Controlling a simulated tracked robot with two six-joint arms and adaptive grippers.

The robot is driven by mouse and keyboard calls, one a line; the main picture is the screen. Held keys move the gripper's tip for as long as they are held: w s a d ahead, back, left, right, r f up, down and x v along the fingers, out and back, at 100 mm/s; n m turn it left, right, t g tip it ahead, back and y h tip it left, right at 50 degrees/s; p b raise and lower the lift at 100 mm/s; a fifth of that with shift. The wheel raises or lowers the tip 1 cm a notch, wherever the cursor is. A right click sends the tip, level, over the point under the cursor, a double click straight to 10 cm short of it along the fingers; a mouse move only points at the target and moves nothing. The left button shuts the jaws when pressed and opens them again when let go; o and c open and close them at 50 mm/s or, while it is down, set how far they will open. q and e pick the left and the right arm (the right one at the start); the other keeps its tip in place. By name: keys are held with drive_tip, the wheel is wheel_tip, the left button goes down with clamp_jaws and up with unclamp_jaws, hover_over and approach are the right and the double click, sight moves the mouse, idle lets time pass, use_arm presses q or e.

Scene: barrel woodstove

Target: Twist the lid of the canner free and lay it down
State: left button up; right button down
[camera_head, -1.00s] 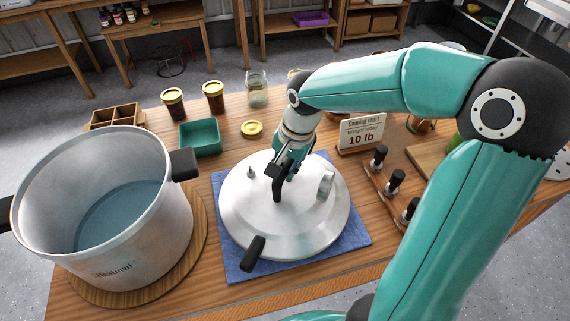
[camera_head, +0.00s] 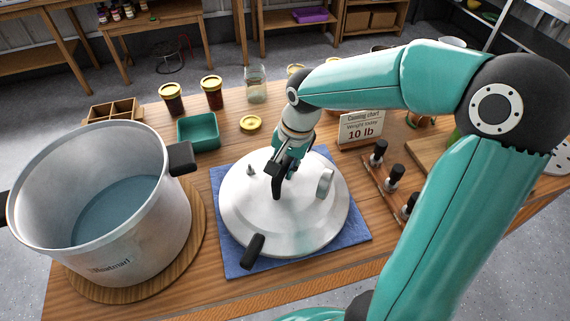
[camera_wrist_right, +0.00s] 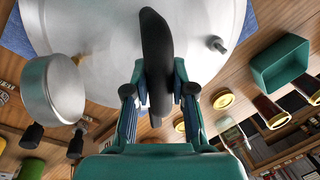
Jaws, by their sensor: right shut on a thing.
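The canner (camera_head: 137,250) is a tall pale metal pot at the left of the head view. It is open at the top, with bluish water inside. Its domed silvery lid (camera_head: 240,215) is apart from it, over a blue cloth (camera_head: 349,239) to the right. I cannot tell if the lid's underside fully touches the cloth. The lid has a black top handle (camera_head: 277,187), a gauge (camera_head: 326,184) and a black side grip (camera_head: 253,251). My right gripper (camera_head: 283,165) is shut on the top handle, which stands between its fingers in the wrist view (camera_wrist_right: 156,60). My left gripper is out of view.
Behind the cloth are a green tray (camera_head: 199,132), a yellow jar lid (camera_head: 250,123) and several jars. A chart sign (camera_head: 361,130) and a rack of black-topped pieces (camera_head: 395,177) stand to the right. A wooden round (camera_head: 196,225) lies under the pot.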

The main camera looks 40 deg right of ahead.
drive_tip(key=shift+f+b, duration=0.9)
idle(0.6)
drive_tip(key=shift+r, duration=0.1)
drive_tip(key=c, duration=0.9)
unclamp_jaws()
drive_tip(key=shift+a, duration=0.1)
wheel_tip(320, 180, up, 12)
drive_tip(key=s+d, duration=0.1)
drive_tip(key=s, duration=0.1)
drive_tip(key=shift+f, duration=0.2)
